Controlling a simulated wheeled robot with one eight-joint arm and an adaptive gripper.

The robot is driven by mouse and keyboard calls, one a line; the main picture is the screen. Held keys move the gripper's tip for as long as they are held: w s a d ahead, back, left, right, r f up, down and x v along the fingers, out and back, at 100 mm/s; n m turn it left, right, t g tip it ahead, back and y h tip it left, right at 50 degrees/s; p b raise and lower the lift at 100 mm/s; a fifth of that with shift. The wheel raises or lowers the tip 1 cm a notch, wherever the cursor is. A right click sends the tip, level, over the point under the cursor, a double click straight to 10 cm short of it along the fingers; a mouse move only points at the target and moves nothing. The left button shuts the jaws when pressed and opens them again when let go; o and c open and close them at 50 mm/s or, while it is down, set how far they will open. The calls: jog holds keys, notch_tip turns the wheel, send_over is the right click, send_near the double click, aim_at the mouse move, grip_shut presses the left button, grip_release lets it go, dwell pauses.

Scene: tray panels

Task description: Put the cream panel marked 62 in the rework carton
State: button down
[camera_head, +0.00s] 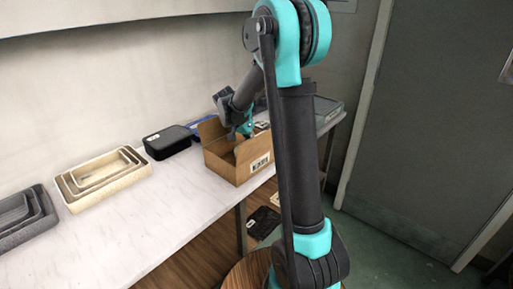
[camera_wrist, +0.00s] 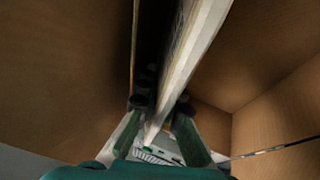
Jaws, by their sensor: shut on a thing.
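The brown cardboard carton (camera_head: 232,168), with open flaps and a barcode label, stands near the right end of the white table. My gripper (camera_head: 245,130) reaches down at its open top and is partly hidden by my own arm. In the wrist view my gripper (camera_wrist: 161,108) is shut on a pale cream panel (camera_wrist: 192,45), seen nearly edge-on between the fingers. Brown cardboard walls (camera_wrist: 275,95) surround the panel and the fingers. No 62 mark can be read on it, and the panel's lower end is hidden.
Cream nested trays (camera_head: 72,190) and grey nested trays (camera_head: 30,228) stand on the table at left. A black case (camera_head: 168,142) and a blue item (camera_head: 203,127) lie left of and behind the carton. A dark panel (camera_head: 263,222) lies below table height. The white tabletop (camera_head: 150,215) is clear in front.

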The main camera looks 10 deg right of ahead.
jog(key=shift+f, duration=0.3)
dwell(0.5)
jog(key=c, duration=1.6)
grip_release()
jog(key=v, duration=1.2)
jog(key=shift+a, duration=0.1)
